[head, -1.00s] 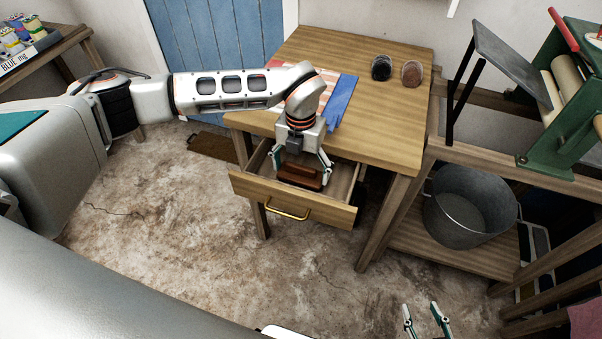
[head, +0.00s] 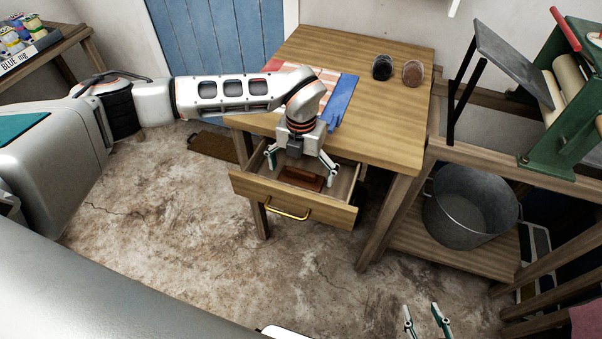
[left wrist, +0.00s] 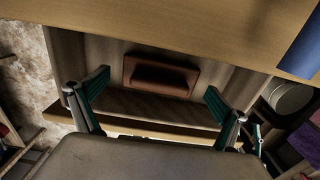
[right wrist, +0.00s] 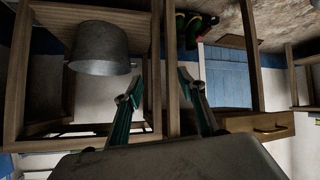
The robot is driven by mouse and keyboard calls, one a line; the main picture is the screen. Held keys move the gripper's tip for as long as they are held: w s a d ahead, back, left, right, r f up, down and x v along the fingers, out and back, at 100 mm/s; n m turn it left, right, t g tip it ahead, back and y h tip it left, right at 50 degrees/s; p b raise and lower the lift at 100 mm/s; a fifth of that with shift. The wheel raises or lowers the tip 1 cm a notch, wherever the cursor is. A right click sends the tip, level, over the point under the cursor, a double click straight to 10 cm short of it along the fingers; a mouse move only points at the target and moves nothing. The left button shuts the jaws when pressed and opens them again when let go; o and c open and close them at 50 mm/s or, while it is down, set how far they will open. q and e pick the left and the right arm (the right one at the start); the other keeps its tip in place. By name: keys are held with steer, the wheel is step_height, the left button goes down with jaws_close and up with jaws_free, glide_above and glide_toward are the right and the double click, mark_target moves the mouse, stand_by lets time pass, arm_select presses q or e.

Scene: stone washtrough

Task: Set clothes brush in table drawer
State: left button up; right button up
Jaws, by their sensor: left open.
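The reddish-brown clothes brush (head: 301,179) lies inside the open table drawer (head: 290,203). In the left wrist view the brush (left wrist: 161,76) rests on the drawer floor, apart from both fingers. My left gripper (head: 301,168) is open and empty, just above the brush, with its fingers spread to either side. It also shows in the left wrist view (left wrist: 146,103). My right gripper (head: 426,322) is open and empty, low at the bottom edge of the head view, away from the table. It also shows in the right wrist view (right wrist: 165,105).
A metal tub (head: 468,208) stands on a shelf at the right, below a green mangle (head: 563,105). The floor before the drawer is clear.

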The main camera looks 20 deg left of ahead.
mark_target(301, 171)
arm_select(q)
step_height(301, 171, up, 10)
steer(key=shift+w+p, duration=0.1)
steer(key=shift+p, duration=0.5)
steer(key=shift+r, duration=0.8)
steer(key=shift+f, duration=0.1)
